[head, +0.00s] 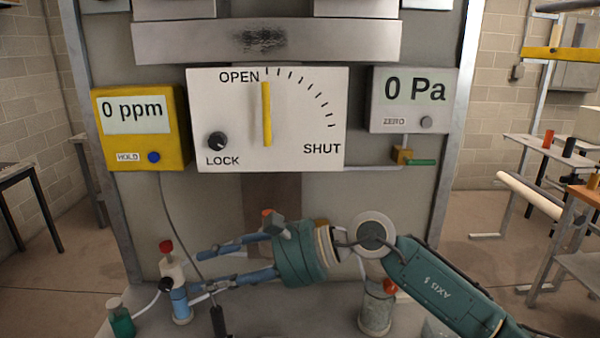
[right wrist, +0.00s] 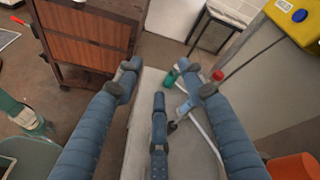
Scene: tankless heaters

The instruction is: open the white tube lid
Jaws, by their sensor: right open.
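A small blue cylinder (head: 181,305) stands on the bench at the left in the head view. A white piece with a red knob, which looks like the white tube lid (head: 172,271), sits on top of it. In the right wrist view the red knob (right wrist: 217,76) shows just beyond the right-hand finger, which partly covers the white piece. My right gripper (head: 200,276) comes in from the right, its blue fingers spread and pointing at the cylinder. In the wrist view the gripper (right wrist: 159,84) is open with nothing held. My left gripper is not in view.
A green bottle (head: 121,318) stands left of the cylinder. A black probe (head: 218,321) on a cable is just right of it. A grey canister (head: 376,312) stands below my right wrist. The panel behind carries a yellow meter (head: 140,128) and a dial plate (head: 300,120).

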